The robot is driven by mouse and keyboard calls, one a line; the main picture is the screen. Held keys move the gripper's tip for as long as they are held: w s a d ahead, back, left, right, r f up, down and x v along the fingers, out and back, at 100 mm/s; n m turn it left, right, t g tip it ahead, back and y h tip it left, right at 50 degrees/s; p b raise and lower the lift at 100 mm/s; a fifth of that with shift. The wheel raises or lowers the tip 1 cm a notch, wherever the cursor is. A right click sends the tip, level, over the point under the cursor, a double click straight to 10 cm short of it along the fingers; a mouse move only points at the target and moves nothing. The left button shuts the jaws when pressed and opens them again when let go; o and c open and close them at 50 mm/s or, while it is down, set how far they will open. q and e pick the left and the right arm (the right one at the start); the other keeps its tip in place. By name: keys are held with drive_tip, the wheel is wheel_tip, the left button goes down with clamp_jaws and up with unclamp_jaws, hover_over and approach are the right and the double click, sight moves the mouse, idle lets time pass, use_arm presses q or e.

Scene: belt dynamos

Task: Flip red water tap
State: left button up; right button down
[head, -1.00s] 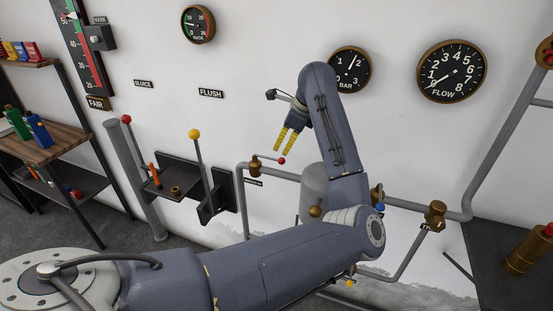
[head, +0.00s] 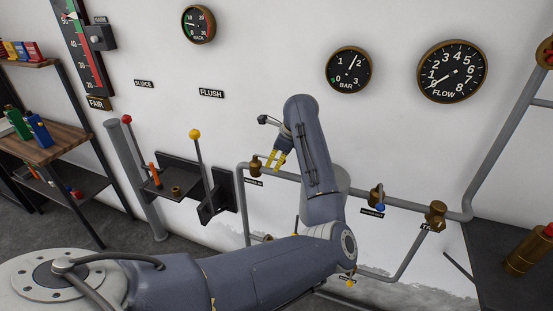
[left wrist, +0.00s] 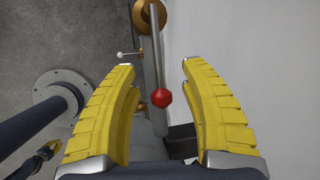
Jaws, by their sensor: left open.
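The red water tap is a brass valve (head: 255,166) on the grey wall pipe in the head view. Its red ball (left wrist: 161,97) and thin lever show in the left wrist view, with the brass body at the top. In the head view the ball is hidden behind the yellow fingers. My left gripper (head: 276,163) is at the tap, just right of its brass body. In the left wrist view the open fingers (left wrist: 155,68) stand either side of the lever and ball, with gaps on both sides. My right gripper is not in view.
A blue-knobbed tap (head: 379,206) is on the pipe to the right. A yellow-knobbed lever (head: 195,134) and a red-knobbed lever (head: 127,120) stand to the left. A shelf (head: 40,145) with bottles is at the far left. Gauges (head: 348,70) hang above on the wall.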

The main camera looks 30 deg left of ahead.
use_arm(q)
drive_tip(key=shift+o, duration=0.2)
clamp_jaws()
idle(0.3)
